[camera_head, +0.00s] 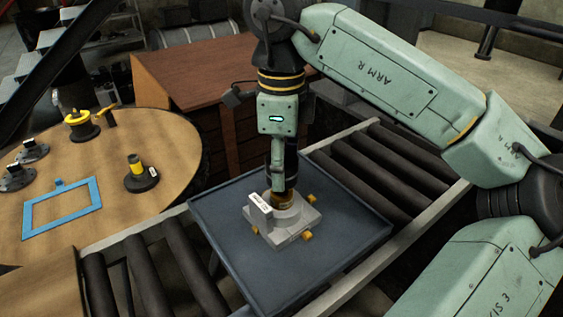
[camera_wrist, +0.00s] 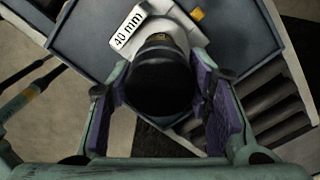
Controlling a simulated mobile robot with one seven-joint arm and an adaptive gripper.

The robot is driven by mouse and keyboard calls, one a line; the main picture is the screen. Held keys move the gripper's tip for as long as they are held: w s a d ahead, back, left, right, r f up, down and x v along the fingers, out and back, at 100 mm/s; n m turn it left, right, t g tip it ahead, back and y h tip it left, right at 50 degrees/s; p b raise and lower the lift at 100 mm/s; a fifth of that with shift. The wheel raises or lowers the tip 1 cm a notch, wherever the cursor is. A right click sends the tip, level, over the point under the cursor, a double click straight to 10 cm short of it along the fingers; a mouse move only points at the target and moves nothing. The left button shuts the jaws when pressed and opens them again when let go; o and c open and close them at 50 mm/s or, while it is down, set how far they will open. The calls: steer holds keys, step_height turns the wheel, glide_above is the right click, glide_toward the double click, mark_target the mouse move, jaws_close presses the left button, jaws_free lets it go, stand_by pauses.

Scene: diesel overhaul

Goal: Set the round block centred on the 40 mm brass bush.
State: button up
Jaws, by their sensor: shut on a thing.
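My gripper (camera_head: 281,175) is shut on the round block, a dark cylinder that fills the space between the purple finger pads (camera_wrist: 161,85) in the wrist view. The block (camera_wrist: 160,70) looks upright, above a pale grey square fixture (camera_head: 296,222). A brass ring, the 40 mm brass bush (camera_head: 284,205), shows at the fixture's middle, just under the block. The label plate (camera_wrist: 128,27) beside it reads "40 mm". The block hides most of the bush from the wrist camera. I cannot tell whether the block touches the bush or is exactly centred.
The fixture stands on a blue-grey tray (camera_head: 238,262) over a roller conveyor (camera_head: 181,262). Small brass pieces (camera_head: 307,236) stick out at its edges. A round wooden table (camera_head: 108,213) at left holds a blue frame (camera_head: 27,219), a labelled black-and-yellow stand (camera_head: 137,180) and other parts.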

steer(key=shift+f+b, duration=1.15)
steer(key=shift+f, duration=0.2)
stand_by(0.7)
steer(key=o, duration=1.2)
steer(key=shift+o, duration=0.3)
steer(key=o, duration=0.4)
steer(key=shift+c, duration=0.2)
steer(key=shift+r, duration=0.1)
step_height(320, 180, up, 9)
steer(key=p, duration=0.6)
steer(key=shift+p, duration=0.35)
